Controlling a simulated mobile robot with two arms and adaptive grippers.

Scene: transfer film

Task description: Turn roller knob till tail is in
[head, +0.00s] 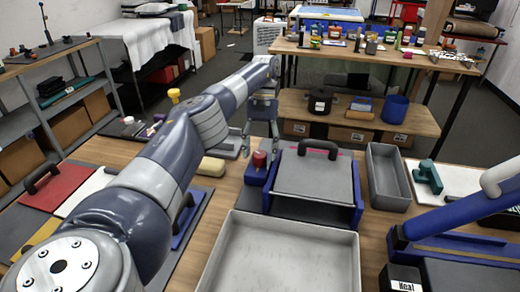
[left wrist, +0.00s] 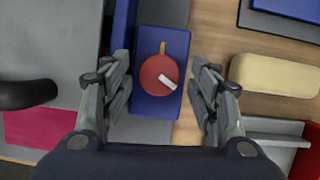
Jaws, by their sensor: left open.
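The roller knob (head: 259,158) is a red round cap with a white mark, on a blue block (head: 256,177) at the left side of a grey-topped blue machine (head: 315,176). In the left wrist view the knob (left wrist: 158,76) lies between the fingers, its white mark pointing to the lower right. My left gripper (left wrist: 160,70) is open, with a finger on each side of the block and gaps to the knob. A pink sheet (left wrist: 45,130) shows at the machine's edge; how far it reaches inside is hidden. My right gripper is not in view.
A large grey tray (head: 228,250) stands in front of the machine and a grey bin (head: 388,178) to its right. A cream block (left wrist: 272,76) lies close to the right finger. A blue-framed machine (head: 450,225) stands at the right.

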